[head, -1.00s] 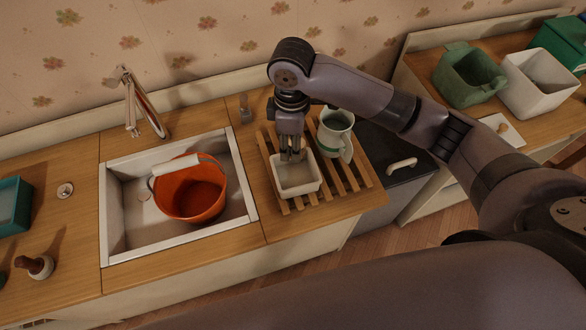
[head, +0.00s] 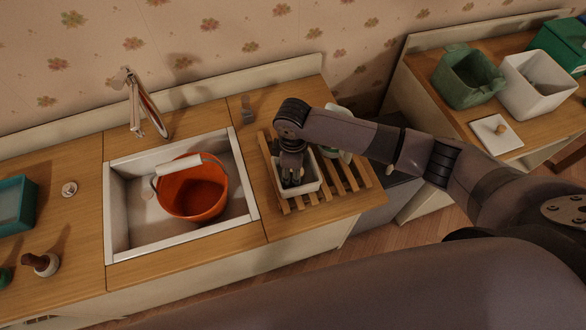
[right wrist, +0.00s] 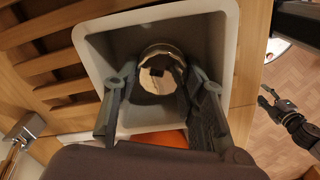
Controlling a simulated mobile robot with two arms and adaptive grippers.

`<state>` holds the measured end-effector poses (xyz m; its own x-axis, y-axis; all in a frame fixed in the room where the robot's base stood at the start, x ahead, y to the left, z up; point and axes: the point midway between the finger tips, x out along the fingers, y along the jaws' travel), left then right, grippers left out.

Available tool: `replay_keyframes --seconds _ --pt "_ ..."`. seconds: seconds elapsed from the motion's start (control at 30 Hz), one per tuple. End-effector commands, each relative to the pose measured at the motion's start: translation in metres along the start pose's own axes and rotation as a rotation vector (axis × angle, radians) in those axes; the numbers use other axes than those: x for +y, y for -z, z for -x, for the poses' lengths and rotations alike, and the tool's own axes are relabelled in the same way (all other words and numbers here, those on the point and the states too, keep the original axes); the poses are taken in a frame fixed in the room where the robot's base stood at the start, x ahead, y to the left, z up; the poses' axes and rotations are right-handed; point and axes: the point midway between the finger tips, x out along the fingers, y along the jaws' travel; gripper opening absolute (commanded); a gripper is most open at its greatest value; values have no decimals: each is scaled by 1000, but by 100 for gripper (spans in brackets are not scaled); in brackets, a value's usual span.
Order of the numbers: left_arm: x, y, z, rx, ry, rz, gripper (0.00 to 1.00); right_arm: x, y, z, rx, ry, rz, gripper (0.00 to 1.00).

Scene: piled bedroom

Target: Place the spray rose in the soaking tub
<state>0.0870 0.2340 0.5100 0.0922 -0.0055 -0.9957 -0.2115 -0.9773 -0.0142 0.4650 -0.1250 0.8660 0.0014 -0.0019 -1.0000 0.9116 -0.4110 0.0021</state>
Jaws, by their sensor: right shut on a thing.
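My right gripper (head: 291,183) reaches down into the small white tub (head: 313,165), which stands on a slatted wooden rack. In the right wrist view, the tub's pale rim (right wrist: 226,40) surrounds the fingers (right wrist: 157,95). They are shut on a small round cream-coloured thing with a dark middle, apparently the spray rose (right wrist: 155,60). It is inside the tub's opening; whether it touches the floor of the tub I cannot tell. In the head view the gripper hides it. What seems to be my left gripper (right wrist: 270,98) shows small at the right of the wrist view.
The slatted rack (head: 350,178) also holds a pale jug (head: 338,112), partly behind my right arm. Left of it, an orange bucket (head: 190,195) stands in the sink (head: 120,225) below a tap (head: 135,100). A green container (head: 465,80) and white bin (head: 538,85) stand far right.

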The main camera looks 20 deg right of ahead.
Motion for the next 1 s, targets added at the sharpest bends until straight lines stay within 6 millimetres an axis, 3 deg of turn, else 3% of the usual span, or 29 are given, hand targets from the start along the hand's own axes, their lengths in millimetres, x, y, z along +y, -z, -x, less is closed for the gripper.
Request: replay_keyframes --seconds 0.17,0.2,0.3,0.67,0.77,1.0 --pt "-1 0 -1 0 1 0 40 0 0 -3 0 1 -1 0" --pt "-1 0 0 0 2 0 40 0 0 -2 0 0 0 40" --pt "-2 0 0 -1 2 0 40 0 0 -2 0 0 0 46" --pt "-2 -1 0 -1 2 -1 40 0 0 2 1 0 1 46" --pt "-2 -1 -2 -1 2 -1 40 0 1 14 3 0 1 46" --pt "-2 -2 -8 -2 2 -2 40 1 1 64 4 -3 1 46"
